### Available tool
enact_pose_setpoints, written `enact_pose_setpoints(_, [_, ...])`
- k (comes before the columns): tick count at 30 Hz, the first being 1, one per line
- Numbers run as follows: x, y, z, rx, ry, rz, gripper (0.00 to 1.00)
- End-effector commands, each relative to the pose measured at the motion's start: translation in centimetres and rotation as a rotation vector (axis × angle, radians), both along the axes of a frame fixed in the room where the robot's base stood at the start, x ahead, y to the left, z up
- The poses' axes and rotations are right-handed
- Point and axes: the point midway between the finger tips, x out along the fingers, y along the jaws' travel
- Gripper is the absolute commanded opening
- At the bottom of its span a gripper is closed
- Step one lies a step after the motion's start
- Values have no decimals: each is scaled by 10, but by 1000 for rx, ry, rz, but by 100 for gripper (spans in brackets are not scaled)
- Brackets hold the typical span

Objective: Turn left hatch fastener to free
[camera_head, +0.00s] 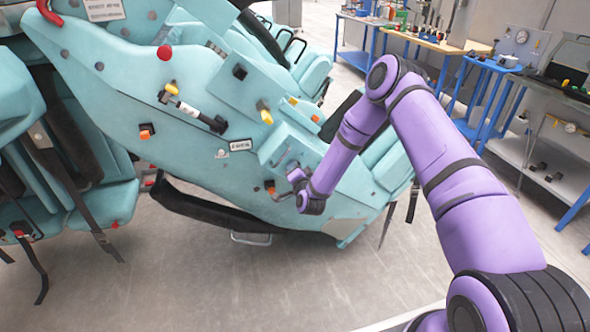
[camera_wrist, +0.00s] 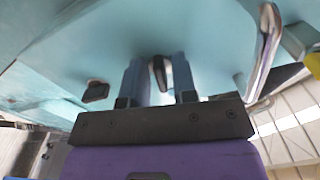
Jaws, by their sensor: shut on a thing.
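The teal coaster car (camera_head: 120,100) fills the left of the head view, with a small box-like hatch area (camera_head: 285,148) on its side. My gripper (camera_head: 293,176) is at the lower part of this area. In the wrist view, my gripper (camera_wrist: 160,78) has its two grey fingers around a dark upright fastener (camera_wrist: 158,72) on the teal panel, and is shut on it. A second dark fastener (camera_wrist: 95,92) lies apart to the left of the fingers. I cannot tell from the pictures which is the left one. The held fastener is hidden in the head view.
A metal handle (camera_wrist: 266,50) stands out to the right of the fingers in the wrist view. A yellow knob (camera_head: 265,113) and a strut (camera_head: 195,110) project from the car. Blue-legged workbenches (camera_head: 430,40) stand at the back right. The floor (camera_head: 240,290) below is clear.

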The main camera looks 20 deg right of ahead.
Motion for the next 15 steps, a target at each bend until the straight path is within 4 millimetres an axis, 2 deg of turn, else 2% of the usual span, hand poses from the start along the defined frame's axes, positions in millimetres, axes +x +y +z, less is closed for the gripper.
enact_pose_setpoints(6, [0, 0, -1, -122, 0, 1, 2])
enact_pose_setpoints(15, [0, 0, -1, -198, 1, 2, 2])
